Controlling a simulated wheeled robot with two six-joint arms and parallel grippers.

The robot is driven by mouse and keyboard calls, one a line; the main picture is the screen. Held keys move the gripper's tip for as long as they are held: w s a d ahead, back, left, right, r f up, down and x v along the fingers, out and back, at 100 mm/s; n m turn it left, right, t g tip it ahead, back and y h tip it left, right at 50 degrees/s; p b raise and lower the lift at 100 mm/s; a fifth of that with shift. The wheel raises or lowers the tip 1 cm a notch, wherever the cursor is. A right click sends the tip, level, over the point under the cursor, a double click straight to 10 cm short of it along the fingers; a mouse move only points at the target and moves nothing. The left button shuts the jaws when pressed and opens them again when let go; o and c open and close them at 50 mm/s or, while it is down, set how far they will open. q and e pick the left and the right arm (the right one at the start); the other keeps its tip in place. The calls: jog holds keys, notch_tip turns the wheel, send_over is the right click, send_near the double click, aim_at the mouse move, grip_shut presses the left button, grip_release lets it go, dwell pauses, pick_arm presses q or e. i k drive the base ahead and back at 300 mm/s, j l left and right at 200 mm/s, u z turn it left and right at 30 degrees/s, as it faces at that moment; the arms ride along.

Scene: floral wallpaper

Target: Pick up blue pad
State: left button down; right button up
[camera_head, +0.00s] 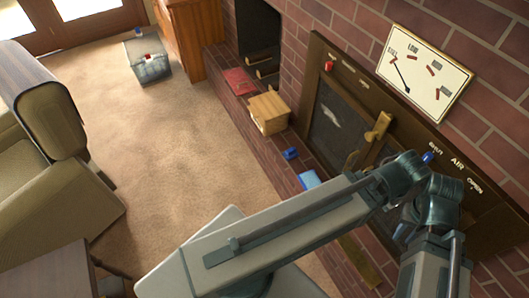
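A flat light-blue thing, which looks like the blue pad (307,179), lies on the brick hearth in front of the stove. Its near side is partly hidden by my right arm. A smaller darker blue object (290,153) lies on the hearth just beyond it. My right arm crosses the lower middle, bends at the right, and points down toward the bottom edge. The end of my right gripper (431,268) is at the lower right, well apart from the pad; its fingers cannot be made out. My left gripper is not in view.
A wooden box (269,112) and a red book-like thing (240,81) sit farther along the hearth. The stove front (345,120) and brick wall stand at right. An armchair (45,150) is at left.

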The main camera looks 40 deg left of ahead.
aim_at(291, 153)
jog(key=u, duration=1.25)
jog(key=z, duration=0.3)
jog(key=k, duration=0.3)
